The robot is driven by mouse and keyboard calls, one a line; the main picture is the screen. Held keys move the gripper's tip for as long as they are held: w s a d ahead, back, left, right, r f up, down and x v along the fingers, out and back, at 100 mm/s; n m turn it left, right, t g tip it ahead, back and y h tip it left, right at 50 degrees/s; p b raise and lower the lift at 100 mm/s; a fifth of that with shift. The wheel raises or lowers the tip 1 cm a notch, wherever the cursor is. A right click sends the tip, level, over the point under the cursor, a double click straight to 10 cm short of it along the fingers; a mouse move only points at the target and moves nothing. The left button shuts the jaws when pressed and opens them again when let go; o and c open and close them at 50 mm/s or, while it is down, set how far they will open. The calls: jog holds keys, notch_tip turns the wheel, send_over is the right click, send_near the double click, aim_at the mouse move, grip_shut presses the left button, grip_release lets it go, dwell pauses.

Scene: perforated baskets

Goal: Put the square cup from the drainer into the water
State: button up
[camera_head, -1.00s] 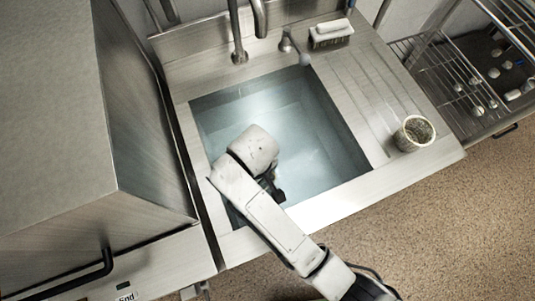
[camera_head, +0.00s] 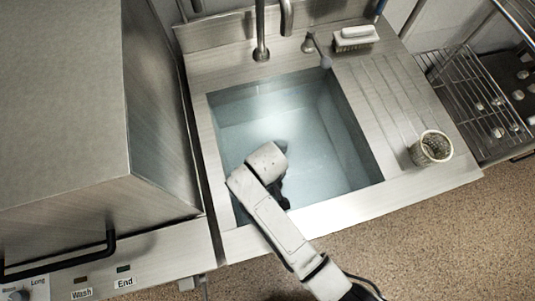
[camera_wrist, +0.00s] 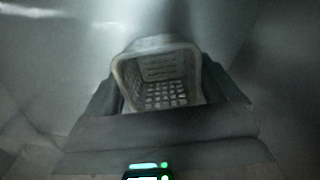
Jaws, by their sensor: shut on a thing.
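My gripper (camera_wrist: 160,88) is shut on the square cup (camera_wrist: 160,62), a pale perforated basket with a squarish open mouth, between two dark fingers in the wrist view. In the head view my arm reaches over the near left part of the sink basin, and the cup is hidden behind my wrist. The water (camera_head: 325,150) fills the basin and looks pale blue. I cannot tell how deep the cup sits in it. The drainer (camera_head: 385,100) is the grooved steel surface right of the basin.
A round perforated cup (camera_head: 432,148) stands at the drainer's near end. A brush (camera_head: 355,38) lies at the back, beside the taps (camera_head: 261,35). A tall steel machine (camera_head: 160,120) borders the sink on the left. A wire rack (camera_head: 470,95) stands at the right.

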jog(key=shift+f, duration=0.2)
jog(key=o, duration=0.8)
jog(key=shift+c, duration=0.2)
notch_tip(320, 180, up, 12)
jog(key=p, duration=0.1)
jog(key=shift+r, duration=0.25)
